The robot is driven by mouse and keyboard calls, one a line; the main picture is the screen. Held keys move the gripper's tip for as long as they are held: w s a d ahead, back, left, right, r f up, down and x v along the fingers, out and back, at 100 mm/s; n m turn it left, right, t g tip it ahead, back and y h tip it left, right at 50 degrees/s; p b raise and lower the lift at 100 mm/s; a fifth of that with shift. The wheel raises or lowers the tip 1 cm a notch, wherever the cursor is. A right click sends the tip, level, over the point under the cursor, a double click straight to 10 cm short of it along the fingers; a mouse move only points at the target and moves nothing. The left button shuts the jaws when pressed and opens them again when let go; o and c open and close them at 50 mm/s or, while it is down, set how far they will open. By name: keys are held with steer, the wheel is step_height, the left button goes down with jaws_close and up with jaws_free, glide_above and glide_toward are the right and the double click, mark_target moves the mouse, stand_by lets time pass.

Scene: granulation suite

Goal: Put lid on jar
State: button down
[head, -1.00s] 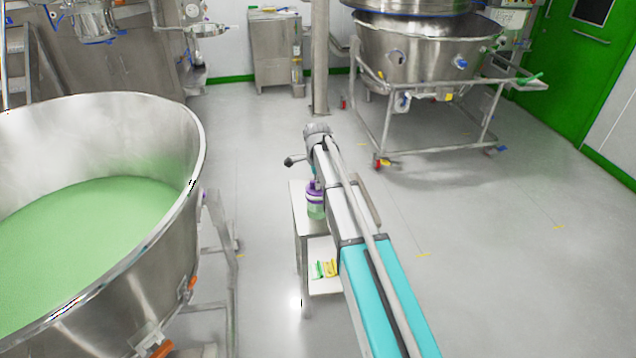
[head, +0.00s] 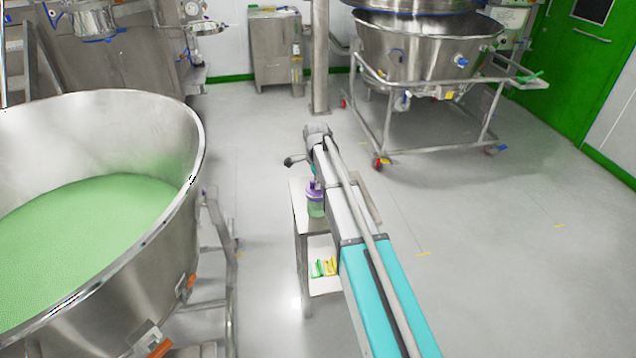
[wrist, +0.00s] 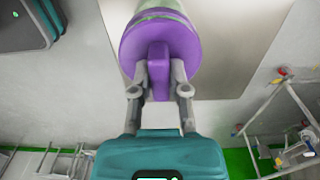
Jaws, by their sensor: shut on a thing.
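The purple lid (wrist: 190,45) has a raised tab, and my gripper (wrist: 159,85) is shut on this tab in the wrist view. The jar (wrist: 145,6) shows behind the lid as a pale green and purple edge, in line with it. In the head view the jar (head: 316,209) stands upright on a small steel stand, green below, with the purple lid (head: 313,187) at its top. The lid lines up with the jar and looks in contact, but I cannot tell if it is fully seated. My arm hides part of the jar's right side.
The steel stand (head: 299,214) has a lower shelf with green and yellow items (head: 324,267). A large steel bowl of green powder (head: 90,235) stands at left. A wheeled steel vessel (head: 420,55) stands at the back right. Floor at right is clear.

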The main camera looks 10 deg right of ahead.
steer(key=shift+f+b, duration=0.3)
steer(key=shift+f, duration=0.05)
steer(key=c, duration=0.5)
jaws_free()
steer(key=shift+c, duration=0.2)
steer(key=shift+r, duration=0.1)
